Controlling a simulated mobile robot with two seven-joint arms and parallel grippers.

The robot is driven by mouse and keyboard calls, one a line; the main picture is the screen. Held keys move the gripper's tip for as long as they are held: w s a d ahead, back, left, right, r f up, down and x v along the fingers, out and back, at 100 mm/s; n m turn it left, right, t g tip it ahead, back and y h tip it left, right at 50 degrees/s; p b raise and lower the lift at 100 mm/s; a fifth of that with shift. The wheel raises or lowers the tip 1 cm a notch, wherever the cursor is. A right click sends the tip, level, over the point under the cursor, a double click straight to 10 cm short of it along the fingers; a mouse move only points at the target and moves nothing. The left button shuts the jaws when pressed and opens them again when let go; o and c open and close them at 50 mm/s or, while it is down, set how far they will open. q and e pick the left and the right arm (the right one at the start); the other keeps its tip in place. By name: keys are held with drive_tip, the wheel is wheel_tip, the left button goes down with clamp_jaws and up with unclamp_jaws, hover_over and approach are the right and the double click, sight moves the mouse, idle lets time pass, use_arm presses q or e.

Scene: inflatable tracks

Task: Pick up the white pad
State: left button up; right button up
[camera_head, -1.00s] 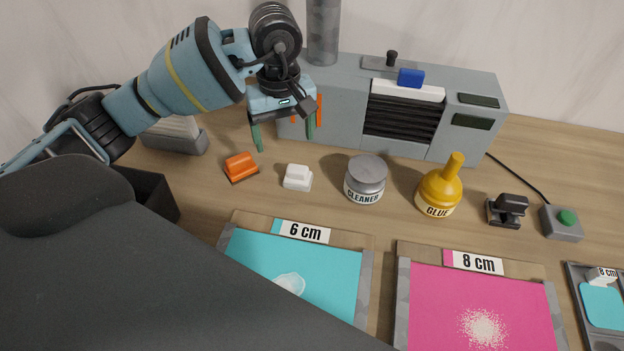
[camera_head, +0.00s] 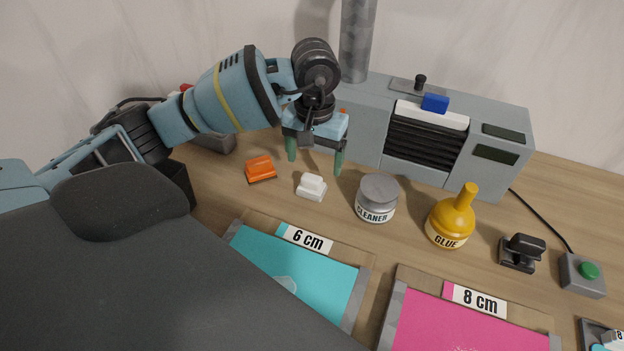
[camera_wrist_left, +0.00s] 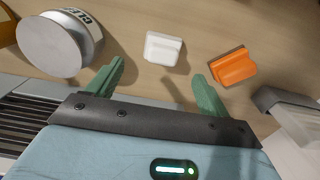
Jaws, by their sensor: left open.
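The white pad (camera_head: 311,187) is a small block with a raised grip, lying on the wooden table between the orange pad and the cleaner jar. It also shows in the left wrist view (camera_wrist_left: 163,48), just beyond and between the fingertips. My left gripper (camera_head: 315,168) is open and empty, pointing down above the table a little behind the white pad. Its two green fingers also show apart in the left wrist view (camera_wrist_left: 158,76). Nothing is between them. My right gripper is not in view.
An orange pad (camera_head: 260,169) lies left of the white pad. The grey cleaner jar (camera_head: 377,197) and yellow glue bottle (camera_head: 452,217) stand to the right. A grey machine (camera_head: 470,140) stands behind. Cyan (camera_head: 320,280) and pink (camera_head: 440,325) sheets lie in front.

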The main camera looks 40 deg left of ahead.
sight(312, 177)
use_arm(q)
drive_tip(key=shift+s+f+p, duration=0.15)
drive_tip(key=shift+f+p, duration=0.05)
drive_tip(key=shift+f, duration=1.35)
drive_tip(key=shift+s+f+p, duration=0.15)
drive_tip(key=shift+f+p, duration=0.05)
drive_tip(key=shift+f, duration=1.3)
drive_tip(key=c, duration=1.1)
